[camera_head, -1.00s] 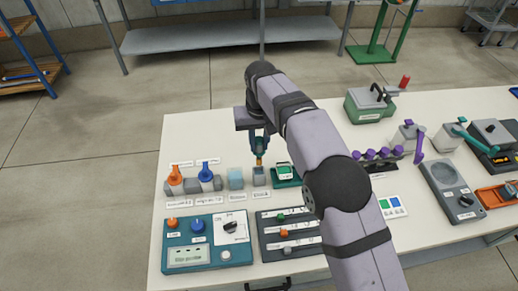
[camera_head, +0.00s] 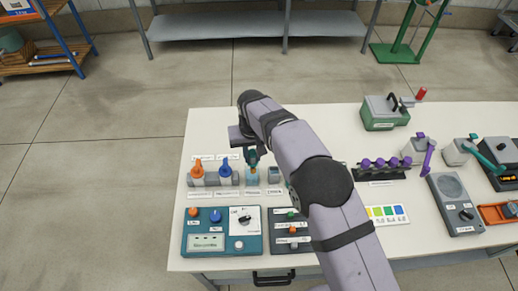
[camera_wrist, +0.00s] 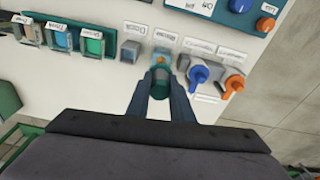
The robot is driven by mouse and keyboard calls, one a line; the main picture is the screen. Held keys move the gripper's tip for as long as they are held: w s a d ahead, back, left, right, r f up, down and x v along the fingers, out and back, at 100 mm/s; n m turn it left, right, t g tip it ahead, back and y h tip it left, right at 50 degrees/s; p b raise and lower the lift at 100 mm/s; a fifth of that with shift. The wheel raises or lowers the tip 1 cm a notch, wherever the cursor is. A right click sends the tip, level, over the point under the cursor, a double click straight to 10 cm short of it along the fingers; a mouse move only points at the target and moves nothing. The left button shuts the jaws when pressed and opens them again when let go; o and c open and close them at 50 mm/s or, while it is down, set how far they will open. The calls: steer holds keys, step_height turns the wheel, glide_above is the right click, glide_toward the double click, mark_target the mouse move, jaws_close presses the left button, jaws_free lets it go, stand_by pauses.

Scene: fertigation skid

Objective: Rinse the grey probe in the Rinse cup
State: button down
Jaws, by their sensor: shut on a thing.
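My gripper (camera_head: 252,160) hangs over the light-blue Rinse cup (camera_head: 252,179), with its fingers pointing down. In the wrist view, my gripper (camera_wrist: 160,88) is shut on a slim probe (camera_wrist: 160,76), mostly hidden between the fingers. The little that shows looks teal-grey, with an orange-tan lower end. This end lines up with the Rinse cup (camera_wrist: 161,51); I cannot tell whether it is inside or just above it.
The blue probe (camera_head: 225,170) and orange probe (camera_head: 197,171) stand in holders left of the cup. A grey cup (camera_head: 273,174) is close on its right. A teal control panel (camera_head: 222,231) lies in front. The table behind the cups is clear.

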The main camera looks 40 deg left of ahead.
mark_target(251, 163)
steer(key=shift+w+a+r+m, duration=0.2)
steer(key=shift+w+a+m, duration=0.35)
steer(key=shift+a, duration=0.3)
steer(key=shift+f, duration=0.1)
steer(key=shift+f+b, duration=2.55)
steer(key=shift+f, duration=1.3)
steer(key=shift+r+p, duration=0.45)
steer(key=shift+r, duration=0.35)
steer(key=shift+f, duration=0.1)
steer(key=shift+f+b, duration=0.6)
steer(key=shift+f, duration=0.1)
steer(key=shift+r, duration=0.1)
